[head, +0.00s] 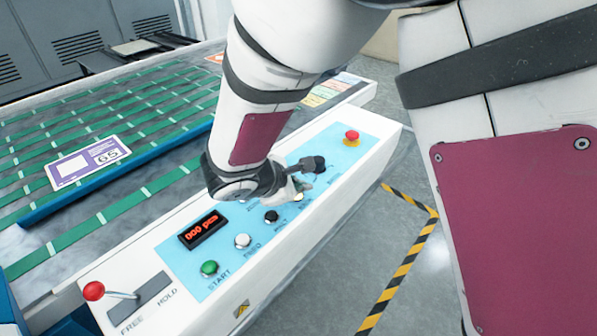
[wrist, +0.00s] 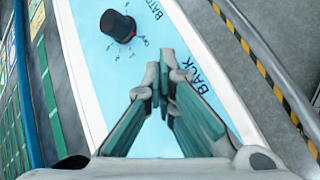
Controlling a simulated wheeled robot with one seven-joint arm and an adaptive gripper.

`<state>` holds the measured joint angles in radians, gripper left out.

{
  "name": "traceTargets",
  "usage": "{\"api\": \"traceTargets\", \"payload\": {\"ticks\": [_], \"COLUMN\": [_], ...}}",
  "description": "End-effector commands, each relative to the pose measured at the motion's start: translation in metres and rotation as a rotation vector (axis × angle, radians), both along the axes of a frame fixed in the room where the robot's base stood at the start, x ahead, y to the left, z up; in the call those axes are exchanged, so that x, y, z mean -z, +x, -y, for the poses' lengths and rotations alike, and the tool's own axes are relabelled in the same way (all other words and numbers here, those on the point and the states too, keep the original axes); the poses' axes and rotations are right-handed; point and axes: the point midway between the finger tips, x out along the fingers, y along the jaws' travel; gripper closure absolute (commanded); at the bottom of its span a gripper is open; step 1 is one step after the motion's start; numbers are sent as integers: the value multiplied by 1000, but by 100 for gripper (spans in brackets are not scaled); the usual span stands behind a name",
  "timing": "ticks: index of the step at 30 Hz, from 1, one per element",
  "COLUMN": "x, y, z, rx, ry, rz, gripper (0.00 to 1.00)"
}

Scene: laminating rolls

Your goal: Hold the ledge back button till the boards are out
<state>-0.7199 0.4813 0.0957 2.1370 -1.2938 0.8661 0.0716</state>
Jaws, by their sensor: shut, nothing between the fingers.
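The light-blue control panel (head: 345,153) sits on a long white console. My gripper (head: 303,184) is low over the panel, with its fingers shut and empty. In the wrist view the fingertips (wrist: 164,78) are together beside the printed word BACK (wrist: 197,83). No button shows clearly by that word; the fingers hide that spot, so I cannot tell whether they touch a button. In the head view a pale yellow button (head: 298,197) partly shows just below my gripper. I cannot make out any loose boards.
The panel also bears a green START button (head: 209,268), a white button (head: 242,241), a black button (head: 271,216), a red stop button (head: 352,135) and a black knob (wrist: 118,26). The red display (head: 203,230) reads 000 pcs. A red-knobbed lever (head: 94,291) stands at the near end. Green-strapped conveyor (head: 100,230) lies left.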

Motion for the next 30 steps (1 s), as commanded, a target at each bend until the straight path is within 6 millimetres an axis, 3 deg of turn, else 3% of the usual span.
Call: {"api": "traceTargets", "payload": {"ticks": [23, 30], "x": [0, -8], "y": [0, 0], "z": [0, 0], "rx": [1, 0], "ry": [0, 0], "rz": [-1, 0], "gripper": [100, 100]}}
